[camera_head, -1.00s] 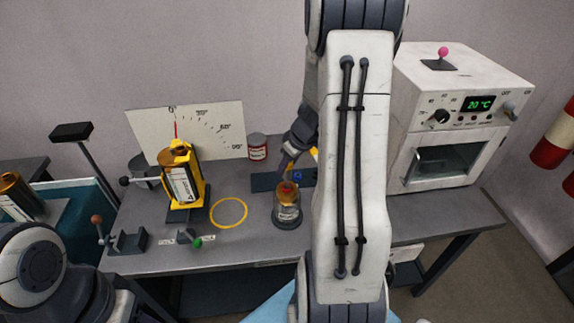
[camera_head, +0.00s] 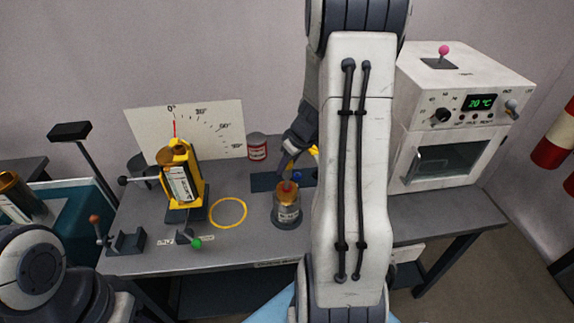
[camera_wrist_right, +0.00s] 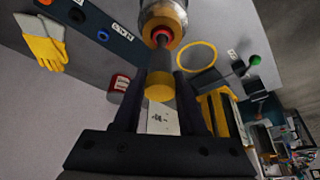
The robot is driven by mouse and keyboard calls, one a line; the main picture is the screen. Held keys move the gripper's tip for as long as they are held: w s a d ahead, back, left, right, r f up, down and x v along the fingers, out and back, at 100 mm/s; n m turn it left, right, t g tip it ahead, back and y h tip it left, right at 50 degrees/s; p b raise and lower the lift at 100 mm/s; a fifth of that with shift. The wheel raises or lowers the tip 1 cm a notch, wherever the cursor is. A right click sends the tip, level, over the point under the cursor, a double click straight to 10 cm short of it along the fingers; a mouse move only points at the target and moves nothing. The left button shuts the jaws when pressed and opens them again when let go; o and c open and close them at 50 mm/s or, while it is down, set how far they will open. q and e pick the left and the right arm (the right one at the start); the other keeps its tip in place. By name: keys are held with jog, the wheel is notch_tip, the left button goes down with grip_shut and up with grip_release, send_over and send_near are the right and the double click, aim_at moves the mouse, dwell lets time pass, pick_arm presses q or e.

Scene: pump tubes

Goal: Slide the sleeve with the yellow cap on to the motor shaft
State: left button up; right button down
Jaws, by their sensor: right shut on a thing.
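In the right wrist view, my right gripper (camera_wrist_right: 160,105) is shut on the sleeve, a grey cylinder (camera_wrist_right: 160,62) with a yellow cap (camera_wrist_right: 159,87) at the near end. The sleeve's far end points at the motor (camera_wrist_right: 163,10), which has an orange-brass ring and a red centre. I cannot tell whether the sleeve is around the shaft or just in front of it. In the head view the motor (camera_head: 287,214) stands upright on the bench, and my right gripper (camera_head: 289,163) is just behind and above it, partly hidden by my arm. My left arm shows at lower left; its gripper is out of view.
A yellow-framed canister (camera_head: 182,177) stands before an angle-scale board (camera_head: 222,122). A yellow ring (camera_head: 228,213) marks the bench left of the motor. A red-and-white can (camera_head: 257,147) stands behind. An oven (camera_head: 460,120) is at right. Yellow gloves (camera_wrist_right: 44,48) show in the wrist view.

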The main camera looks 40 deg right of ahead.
jog(key=shift+b, duration=0.3)
dwell(0.6)
jog(key=shift+f+b, duration=1.35)
jog(key=shift+b, duration=0.2)
